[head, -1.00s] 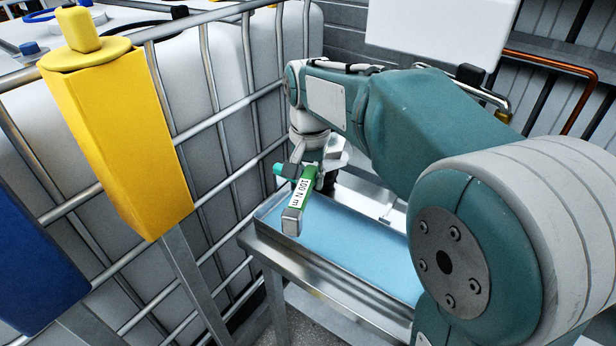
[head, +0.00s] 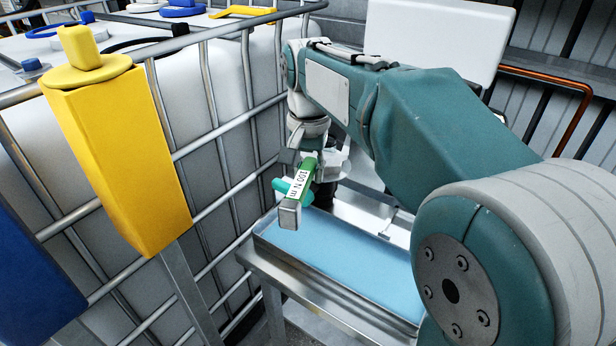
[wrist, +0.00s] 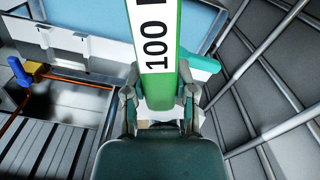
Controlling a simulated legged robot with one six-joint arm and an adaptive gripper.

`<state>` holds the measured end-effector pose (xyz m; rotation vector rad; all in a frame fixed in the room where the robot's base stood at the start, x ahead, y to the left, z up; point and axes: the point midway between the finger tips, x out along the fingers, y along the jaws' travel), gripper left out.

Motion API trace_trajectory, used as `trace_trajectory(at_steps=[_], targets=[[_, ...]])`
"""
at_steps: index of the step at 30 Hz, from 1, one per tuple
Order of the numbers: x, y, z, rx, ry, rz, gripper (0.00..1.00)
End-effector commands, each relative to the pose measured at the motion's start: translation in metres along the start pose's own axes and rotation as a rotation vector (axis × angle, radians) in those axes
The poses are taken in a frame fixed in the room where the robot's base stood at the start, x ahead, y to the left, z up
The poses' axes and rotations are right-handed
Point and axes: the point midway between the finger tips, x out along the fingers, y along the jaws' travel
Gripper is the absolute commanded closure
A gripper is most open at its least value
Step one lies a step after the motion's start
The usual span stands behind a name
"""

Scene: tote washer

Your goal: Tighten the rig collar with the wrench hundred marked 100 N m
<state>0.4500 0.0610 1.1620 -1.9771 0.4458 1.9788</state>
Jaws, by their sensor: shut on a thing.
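The wrench hundred (head: 303,184) has a green body, a white label reading "100 N m" and a grey square end. It also fills the upper middle of the wrist view (wrist: 155,50). My gripper (wrist: 160,98) is shut on it, one finger on each side. In the head view my gripper (head: 318,170) holds the wrench above the left end of the blue-lined tray. A teal piece (head: 284,186) sticks out beside the wrench; I cannot tell what it belongs to. I cannot make out the rig collar in either view.
The blue-lined metal tray (head: 262,243) stands on a steel bench. A caged white tank (head: 215,90) stands close on the left. A yellow post (head: 120,160) and a blue one (head: 35,260) are nearer. A white panel (head: 440,35) is behind.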

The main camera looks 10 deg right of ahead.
Motion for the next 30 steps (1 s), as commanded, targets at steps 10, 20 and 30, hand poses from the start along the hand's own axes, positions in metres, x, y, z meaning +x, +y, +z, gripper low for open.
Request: trace_trajectory(at_steps=[10,20,30], targets=[[-0.021,0.000,0.000,0.000,0.002,-0.001,1.00],[-0.040,0.000,0.000,0.000,0.003,-0.002,1.00],[-0.059,0.000,0.000,0.000,0.003,-0.002,1.00]])
